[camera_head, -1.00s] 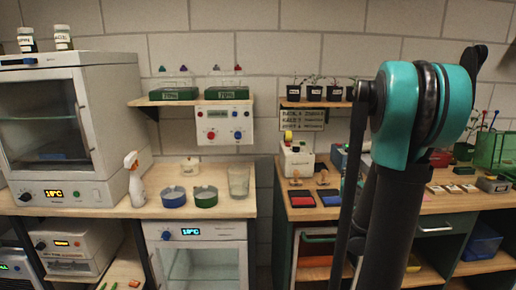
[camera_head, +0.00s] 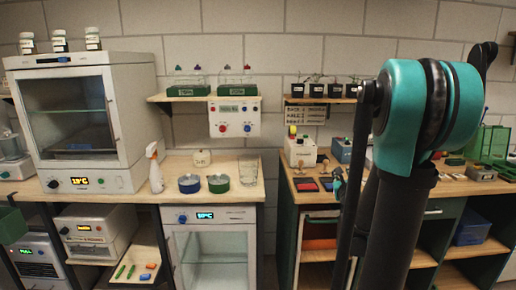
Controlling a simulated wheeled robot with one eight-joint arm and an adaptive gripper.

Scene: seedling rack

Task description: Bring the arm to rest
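My arm (camera_head: 425,105) rises at the right of the head view, with a teal and black joint at its top and dark links running down out of the frame. A small teal and dark piece (camera_head: 338,184) shows beside the thin dark link; I cannot tell what it is. I cannot make out my gripper's fingers, so whether they are open, shut or holding something does not show. The arm hides part of the right bench.
The left bench (camera_head: 222,163) holds an oven (camera_head: 84,122), a spray bottle (camera_head: 154,168), blue and green dishes and a glass beaker (camera_head: 248,170). A shelf (camera_head: 203,98) carries racks; another (camera_head: 320,100) carries seedling pots. The right bench (camera_head: 468,187) holds ink pads and a green crate (camera_head: 490,142).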

